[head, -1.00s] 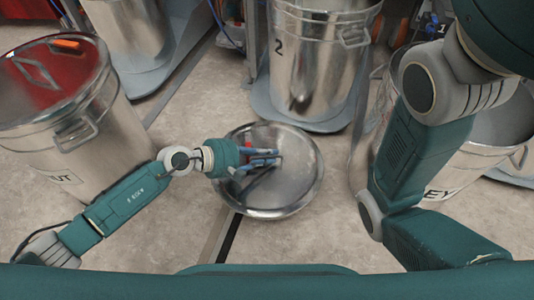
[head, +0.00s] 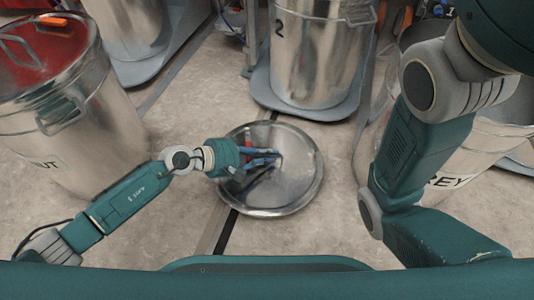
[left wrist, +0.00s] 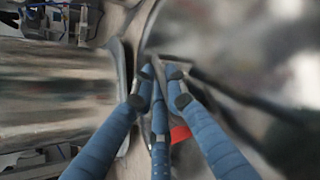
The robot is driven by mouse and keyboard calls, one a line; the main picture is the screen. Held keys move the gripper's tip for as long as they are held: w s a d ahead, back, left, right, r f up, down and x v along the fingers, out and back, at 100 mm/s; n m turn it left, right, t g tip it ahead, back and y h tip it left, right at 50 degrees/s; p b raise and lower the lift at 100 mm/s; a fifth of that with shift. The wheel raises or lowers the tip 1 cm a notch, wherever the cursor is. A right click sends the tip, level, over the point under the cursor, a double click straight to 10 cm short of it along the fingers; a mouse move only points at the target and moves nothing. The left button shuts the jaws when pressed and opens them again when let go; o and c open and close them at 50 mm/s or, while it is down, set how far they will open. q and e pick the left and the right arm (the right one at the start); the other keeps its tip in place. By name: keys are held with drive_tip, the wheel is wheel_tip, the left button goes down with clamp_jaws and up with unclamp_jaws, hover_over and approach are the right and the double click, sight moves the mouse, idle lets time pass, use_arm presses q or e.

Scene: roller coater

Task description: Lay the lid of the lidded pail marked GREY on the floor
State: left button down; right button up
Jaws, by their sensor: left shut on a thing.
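The lid (head: 295,185) is a round, shiny metal disc in the middle of the head view. My left gripper (head: 275,158) reaches over it from the left and is shut on its handle. The lid's curved rim and the blue fingers (left wrist: 162,85) show in the left wrist view. Whether the lid touches the floor or hangs above it I cannot tell. The pail marked GREY (head: 490,145) stands at the right with an open top. My right arm hides part of it, and only the label's last letters show. My right gripper is out of view.
A pail marked 2 (head: 315,60) stands on a grey base behind the lid. Bare floor (head: 310,235) lies in front of and around the lid.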

use_arm(q)
drive_tip(key=shift+f, duration=0.8)
drive_tip(key=c, duration=1.7)
unclamp_jaws()
drive_tip(key=shift+o, duration=0.2)
drive_tip(key=shift+f, duration=0.15)
drive_tip(key=shift+r, duration=0.5)
drive_tip(key=a+r+p, duration=0.3)
drive_tip(key=r+p, duration=0.6)
drive_tip(key=r, duration=0.6)
drive_tip(key=a+r+n+p, duration=0.1)
drive_tip(key=a+r+p, duration=0.2)
drive_tip(key=r+p, duration=0.6)
wheel_tip(320, 180, up, 7)
drive_tip(key=shift+s+t, duration=0.25)
drive_tip(key=shift+t, duration=0.15)
drive_tip(key=shift+a, duration=0.1)
